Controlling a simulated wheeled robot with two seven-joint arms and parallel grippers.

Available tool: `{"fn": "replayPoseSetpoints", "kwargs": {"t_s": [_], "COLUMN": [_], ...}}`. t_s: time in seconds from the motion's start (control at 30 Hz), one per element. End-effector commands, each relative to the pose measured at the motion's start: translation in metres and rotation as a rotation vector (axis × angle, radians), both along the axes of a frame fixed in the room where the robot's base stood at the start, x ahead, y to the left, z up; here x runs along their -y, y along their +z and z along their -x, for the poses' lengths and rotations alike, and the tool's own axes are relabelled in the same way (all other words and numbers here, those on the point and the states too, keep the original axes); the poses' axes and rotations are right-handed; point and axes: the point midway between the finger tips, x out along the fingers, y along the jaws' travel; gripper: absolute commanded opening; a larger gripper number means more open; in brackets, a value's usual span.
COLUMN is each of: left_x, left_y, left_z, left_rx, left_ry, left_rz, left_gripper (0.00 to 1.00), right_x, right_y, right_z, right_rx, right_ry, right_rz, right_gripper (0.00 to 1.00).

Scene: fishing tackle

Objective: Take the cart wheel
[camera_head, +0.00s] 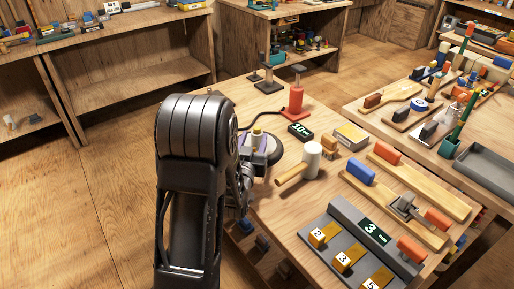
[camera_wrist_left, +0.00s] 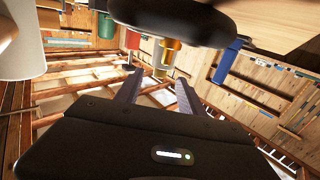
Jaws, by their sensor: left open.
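A dark round disc, which looks like the cart wheel (camera_head: 274,151), is at the left edge of the workbench, partly hidden by a grey-purple part with a yellow top. In the left wrist view a large dark rounded thing (camera_wrist_left: 180,20), probably the same wheel, hangs across the top, just beyond the fingers. My left gripper (camera_wrist_left: 156,88) is open, with nothing between its two fingers. In the head view my left arm hides most of it. I cannot tell whether a finger touches the wheel. My right gripper is in neither view.
A mallet (camera_head: 311,160) with a white head lies right of the wheel. A red bottle-like tool (camera_head: 295,100) stands behind it. A grey rack (camera_head: 346,213) with numbered yellow blocks is at the front. Wooden floor (camera_head: 110,190) is open to the left.

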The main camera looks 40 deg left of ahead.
Motion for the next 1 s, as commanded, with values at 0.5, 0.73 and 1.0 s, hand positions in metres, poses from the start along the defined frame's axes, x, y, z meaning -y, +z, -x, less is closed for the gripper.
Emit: {"fn": "replayPoseSetpoints", "kwargs": {"t_s": [0.5,0.73,1.0], "left_x": [-0.021,-0.024,-0.023], "left_y": [0.001,0.000,0.000], "left_z": [-0.042,-0.047,-0.046], "left_rx": [0.000,0.001,0.001], "left_ry": [0.000,0.000,0.000], "left_rz": [-0.002,0.000,0.000], "left_gripper": [0.46,0.46,0.46], "right_x": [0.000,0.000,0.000], "right_y": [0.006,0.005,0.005], "right_z": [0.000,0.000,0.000], "right_rx": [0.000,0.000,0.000], "right_ry": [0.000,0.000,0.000], "right_rz": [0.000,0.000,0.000], "right_gripper": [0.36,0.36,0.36]}}
